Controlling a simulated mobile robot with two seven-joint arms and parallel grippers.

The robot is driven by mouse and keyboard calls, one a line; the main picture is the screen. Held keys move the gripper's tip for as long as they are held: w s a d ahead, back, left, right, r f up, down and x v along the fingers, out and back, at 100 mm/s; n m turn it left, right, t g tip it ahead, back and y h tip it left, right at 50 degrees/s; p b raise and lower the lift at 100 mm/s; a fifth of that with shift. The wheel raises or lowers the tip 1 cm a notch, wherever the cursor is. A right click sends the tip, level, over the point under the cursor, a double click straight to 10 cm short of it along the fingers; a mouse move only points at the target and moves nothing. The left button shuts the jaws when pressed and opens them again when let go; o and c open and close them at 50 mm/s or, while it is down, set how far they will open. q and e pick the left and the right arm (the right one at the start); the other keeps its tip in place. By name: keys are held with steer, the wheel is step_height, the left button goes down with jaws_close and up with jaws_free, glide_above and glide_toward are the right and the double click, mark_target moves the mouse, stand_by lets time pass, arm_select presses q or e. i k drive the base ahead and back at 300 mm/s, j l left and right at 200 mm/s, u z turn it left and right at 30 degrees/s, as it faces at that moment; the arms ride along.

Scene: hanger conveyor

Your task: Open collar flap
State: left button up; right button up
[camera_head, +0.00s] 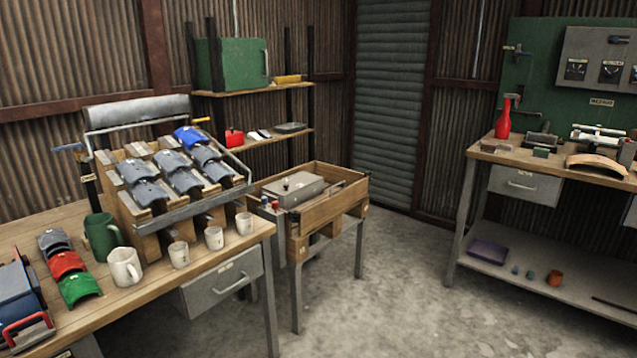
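Neither of my grippers is in view. I cannot single out a part that is surely the collar flap. A wooden tray stand (334,222) in the middle holds a flat grey metal box (292,188) with a small dark knob on top. A slanted wooden rack (150,245) on the left bench carries rows of grey curved pieces (186,181) and a blue one (189,136) at the top. A grey roller (137,111) sits above the rack.
The left bench (185,287) holds a green mug (102,234), several white cups (124,267) and red and green curved pieces (67,264). A right bench (548,167) carries a red bottle (503,122) and a curved wooden piece (597,165). Concrete floor (400,285) lies clear between.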

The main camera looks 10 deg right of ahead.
mark_target(311, 218)
steer(key=i+l+u, duration=0.5)
steer(key=u, duration=0.2)
steer(key=i+l+u, duration=0.1)
steer(key=l, duration=0.2)
steer(key=i+l, duration=0.2)
steer(key=i+l+u, duration=0.15)
steer(key=l, duration=0.25)
steer(key=i+l, duration=0.15)
steer(key=l, duration=0.2)
steer(key=i+l, duration=0.15)
steer(key=l, duration=0.2)
steer(key=i+l+u, duration=0.1)
steer(key=l, duration=0.25)
steer(key=i+l, duration=0.25)
steer(key=l, duration=0.15)
steer(key=i+l, duration=0.15)
steer(key=l, duration=0.2)
